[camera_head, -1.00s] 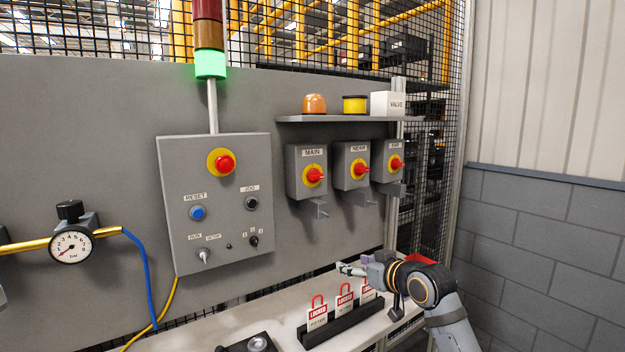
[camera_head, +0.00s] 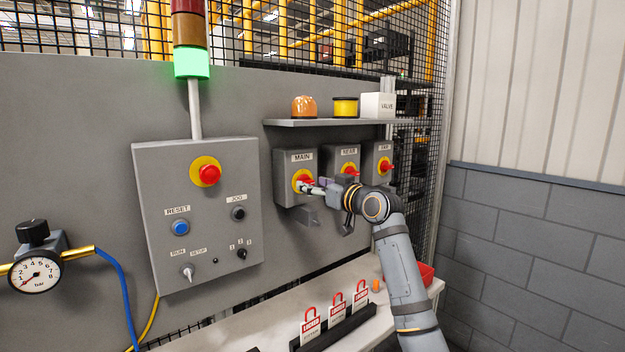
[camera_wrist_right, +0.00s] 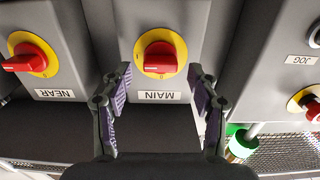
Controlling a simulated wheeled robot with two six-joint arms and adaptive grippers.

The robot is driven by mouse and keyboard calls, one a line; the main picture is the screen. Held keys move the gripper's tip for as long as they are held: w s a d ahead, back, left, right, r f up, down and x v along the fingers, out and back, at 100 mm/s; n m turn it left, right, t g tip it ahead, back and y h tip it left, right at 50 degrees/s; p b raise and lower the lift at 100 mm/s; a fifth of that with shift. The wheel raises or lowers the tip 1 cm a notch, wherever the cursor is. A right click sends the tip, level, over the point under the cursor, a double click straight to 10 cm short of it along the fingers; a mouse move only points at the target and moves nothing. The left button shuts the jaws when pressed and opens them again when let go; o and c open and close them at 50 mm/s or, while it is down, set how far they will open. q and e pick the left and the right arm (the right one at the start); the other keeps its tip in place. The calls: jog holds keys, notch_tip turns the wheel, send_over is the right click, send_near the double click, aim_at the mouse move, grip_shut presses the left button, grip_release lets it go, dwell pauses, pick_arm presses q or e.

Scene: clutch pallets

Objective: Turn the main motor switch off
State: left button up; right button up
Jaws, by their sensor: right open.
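The MAIN switch box (camera_head: 295,165) is grey, with a red rotary handle (camera_head: 304,181) on a yellow disc, on the panel wall under the shelf. In the right wrist view the MAIN handle (camera_wrist_right: 160,57) shows upside down, ahead of the fingers, with its label below it. My right gripper (camera_head: 308,188) is at the front of the MAIN box, its fingers close to the handle. In the right wrist view the two purple-padded fingers of my right gripper (camera_wrist_right: 160,90) are apart, one on each side of the MAIN label, with nothing between them. My left gripper is not in view.
The NEAR switch (camera_head: 348,170) and FAR switch (camera_head: 386,166) stand right of MAIN. A control box (camera_head: 215,245) with a red emergency button is at left. Red LOCKED padlock tags (camera_head: 336,304) stand in a black rack on the bench below. A shelf (camera_head: 330,122) overhangs the switches.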

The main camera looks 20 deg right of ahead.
jog(key=shift+w+a, duration=0.15)
jog(key=shift+w, duration=0.4)
jog(key=shift+c, duration=1.7)
jog(key=c, duration=0.8)
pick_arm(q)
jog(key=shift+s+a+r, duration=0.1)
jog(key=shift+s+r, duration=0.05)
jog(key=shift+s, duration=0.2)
